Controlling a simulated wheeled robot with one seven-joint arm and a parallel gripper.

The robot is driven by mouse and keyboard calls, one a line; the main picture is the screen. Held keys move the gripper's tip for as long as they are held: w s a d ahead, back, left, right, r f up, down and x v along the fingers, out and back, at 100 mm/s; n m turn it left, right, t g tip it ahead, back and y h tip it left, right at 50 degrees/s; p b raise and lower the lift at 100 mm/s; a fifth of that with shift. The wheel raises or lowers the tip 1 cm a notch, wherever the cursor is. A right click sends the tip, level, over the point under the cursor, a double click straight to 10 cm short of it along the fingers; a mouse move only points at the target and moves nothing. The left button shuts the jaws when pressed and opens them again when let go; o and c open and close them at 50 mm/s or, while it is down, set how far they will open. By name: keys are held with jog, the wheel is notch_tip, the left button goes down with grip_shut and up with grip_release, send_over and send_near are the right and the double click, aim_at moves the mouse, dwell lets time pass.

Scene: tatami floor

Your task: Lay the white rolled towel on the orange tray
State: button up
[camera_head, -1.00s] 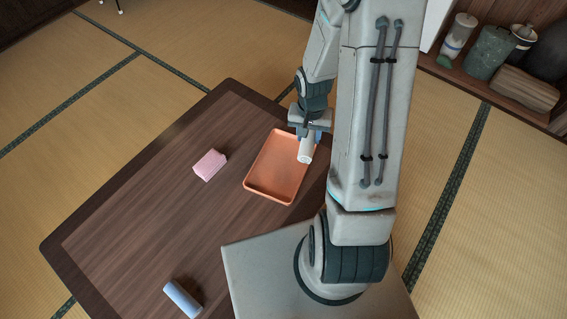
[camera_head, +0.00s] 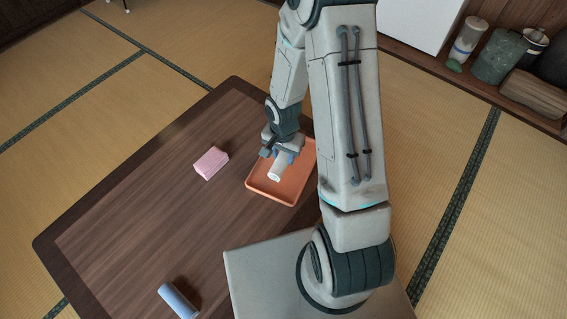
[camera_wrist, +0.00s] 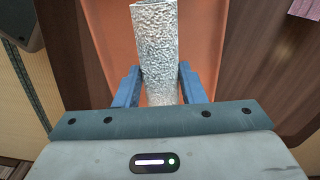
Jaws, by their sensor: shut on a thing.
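The white rolled towel (camera_head: 277,170) is held in my gripper (camera_head: 281,155), over the orange tray (camera_head: 268,191). In the wrist view the towel (camera_wrist: 158,45) stands out between the two blue fingers of my gripper (camera_wrist: 155,88), which close on its sides. The orange tray (camera_wrist: 107,40) shows behind the towel in that view. In the head view the towel's near end covers part of the tray's floor. I cannot tell whether the towel touches the tray. My gripper and arm hide the tray's far left part.
A pink folded cloth (camera_head: 211,163) lies on the dark wooden table (camera_head: 150,200), left of the tray. A blue roll (camera_head: 178,300) lies near the table's front. The tabletop between them is clear. A shelf with jars (camera_head: 500,55) stands at the back right.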

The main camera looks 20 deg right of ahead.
aim_at(284, 162)
jog(key=shift+f+b, duration=0.95)
jog(key=shift+f, duration=1)
jog(key=shift+f, duration=0.2)
jog(key=o, duration=1)
jog(key=shift+c, duration=0.2)
jog(key=shift+r, duration=0.15)
